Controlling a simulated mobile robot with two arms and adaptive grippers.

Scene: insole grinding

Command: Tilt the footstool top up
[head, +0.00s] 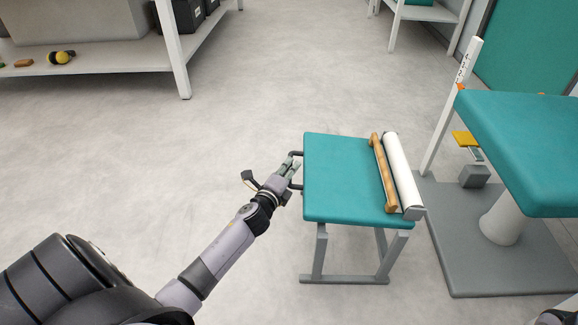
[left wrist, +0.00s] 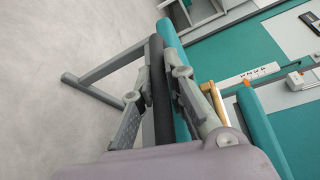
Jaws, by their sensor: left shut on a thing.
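The footstool has a teal padded top (head: 342,180) on a grey leg frame (head: 319,252). It stands right of centre in the head view, and its top looks about level. A dark handle (head: 297,153) sticks out from the top's left side. My left gripper (head: 292,166) is shut on this handle at the left edge of the top. In the left wrist view the fingers (left wrist: 164,82) lie on both sides of the dark handle bar (left wrist: 160,105), with the teal pad edge (left wrist: 172,42) just beyond. My right gripper is not in view.
A wooden bar (head: 383,172) and a white roll (head: 402,172) lie along the top's right side. A larger teal couch (head: 525,140) on a grey base plate (head: 455,235) stands close on the right. A white shelf (head: 110,57) is at the back left. Floor to the left is clear.

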